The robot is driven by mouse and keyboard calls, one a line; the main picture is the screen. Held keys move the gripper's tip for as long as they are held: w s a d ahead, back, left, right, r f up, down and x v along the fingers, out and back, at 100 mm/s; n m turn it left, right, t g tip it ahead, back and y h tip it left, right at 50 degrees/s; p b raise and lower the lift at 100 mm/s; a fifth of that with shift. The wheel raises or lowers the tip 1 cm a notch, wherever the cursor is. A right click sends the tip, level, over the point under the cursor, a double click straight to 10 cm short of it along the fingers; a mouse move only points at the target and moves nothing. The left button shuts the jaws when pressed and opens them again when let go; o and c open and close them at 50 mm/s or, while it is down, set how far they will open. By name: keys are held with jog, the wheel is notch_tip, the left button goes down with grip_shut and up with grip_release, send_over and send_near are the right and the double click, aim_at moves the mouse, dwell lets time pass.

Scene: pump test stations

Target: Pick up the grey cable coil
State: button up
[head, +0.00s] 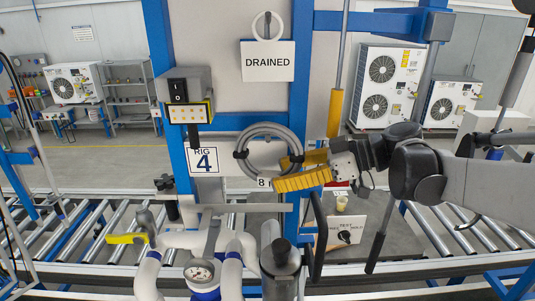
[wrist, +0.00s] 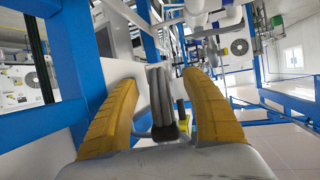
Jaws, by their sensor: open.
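The grey cable coil (head: 262,128) hangs as a ring on the blue-framed rig panel, above a small tag marked 8, with dark ties on its sides. My gripper (head: 279,174) has yellow fingers and reaches in from the right, at the coil's lower right. Its fingers hide part of the ring there. In the wrist view my gripper (wrist: 160,78) is open, and grey strands of the coil (wrist: 158,95) show between the two fingers, with a dark tie at their lower end. Gaps show between the strands and both fingers.
A RIG 4 sign (head: 204,160) and a switch box (head: 188,95) are left of the coil; a DRAINED sign (head: 268,62) hangs above. White pipes with a gauge (head: 200,273) and a dark-topped grey part (head: 281,265) stand below. A roller conveyor (head: 455,228) runs behind.

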jog(key=x, duration=0.3)
jog(key=shift+a+f, duration=0.1)
jog(key=shift+a, duration=0.1)
jog(key=shift+d, duration=0.1)
jog(key=shift+c, duration=1.2)
grip_shut()
jog(key=r, duration=0.4)
jog(key=s+r, duration=0.1)
jog(key=r, duration=0.2)
jog(key=shift+r+b, duration=0.1)
jog(key=shift+b, duration=0.3)
jog(key=s+b, duration=0.1)
jog(key=s, duration=1.8)
jog(key=shift+a, duration=0.35)
